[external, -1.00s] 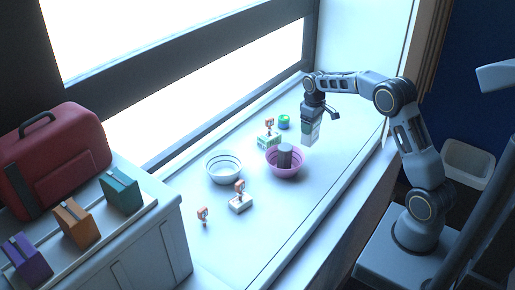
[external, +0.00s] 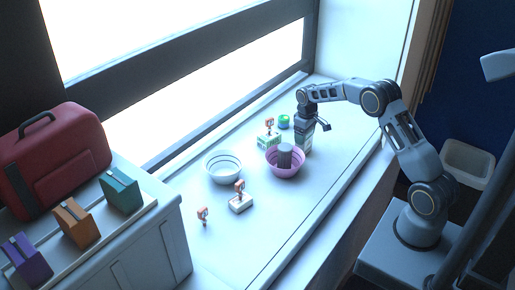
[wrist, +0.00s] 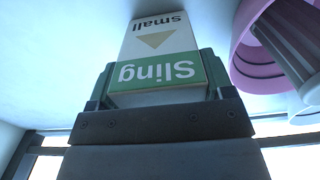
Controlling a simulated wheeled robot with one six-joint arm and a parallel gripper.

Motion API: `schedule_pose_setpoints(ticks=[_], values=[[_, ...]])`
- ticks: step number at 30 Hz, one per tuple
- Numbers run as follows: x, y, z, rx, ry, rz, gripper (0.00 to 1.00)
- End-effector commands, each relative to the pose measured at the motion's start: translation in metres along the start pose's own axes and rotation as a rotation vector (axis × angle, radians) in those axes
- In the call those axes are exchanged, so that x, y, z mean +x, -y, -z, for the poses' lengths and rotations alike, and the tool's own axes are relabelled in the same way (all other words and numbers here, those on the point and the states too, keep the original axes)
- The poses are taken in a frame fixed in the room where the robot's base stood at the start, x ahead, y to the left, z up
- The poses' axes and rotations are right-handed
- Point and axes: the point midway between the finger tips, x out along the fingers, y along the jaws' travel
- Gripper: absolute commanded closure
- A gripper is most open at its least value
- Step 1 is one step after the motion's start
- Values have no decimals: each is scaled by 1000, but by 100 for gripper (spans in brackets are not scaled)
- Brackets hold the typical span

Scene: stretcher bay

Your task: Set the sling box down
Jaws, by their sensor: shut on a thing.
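The sling box (wrist: 158,48) is white with a green band reading "Sling" and the word "Small", upside down in the wrist view. My gripper (wrist: 158,88) is shut on it, one finger on each side. In the external view my gripper (external: 306,120) points down at the sill, and the box (external: 304,142) hangs below it, just right of the pink bowl. The box's lower end is at or very near the sill surface (external: 325,165); I cannot tell whether it touches.
The pink bowl (external: 285,171) holds a dark grey cylinder (external: 284,156). A white bowl (external: 224,168), a green-and-white box (external: 268,141), a green round item (external: 284,121) and small orange-topped items (external: 239,187) stand nearby. The sill's front right is clear.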

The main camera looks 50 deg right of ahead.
Motion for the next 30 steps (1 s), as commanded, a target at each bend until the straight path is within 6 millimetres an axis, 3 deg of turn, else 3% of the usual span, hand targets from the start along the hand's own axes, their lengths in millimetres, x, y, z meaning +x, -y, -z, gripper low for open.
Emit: schedule_pose_setpoints(ticks=[5, 6, 13, 24, 30], values=[[4, 0, 0, 0, 0, 0, 51], [4, 0, 0, 0, 0, 0, 24], [3, 0, 0, 0, 0, 0, 2], [-4, 0, 0, 0, -2, -1, 0], [-37, 0, 1, 0, -4, -1, 0]])
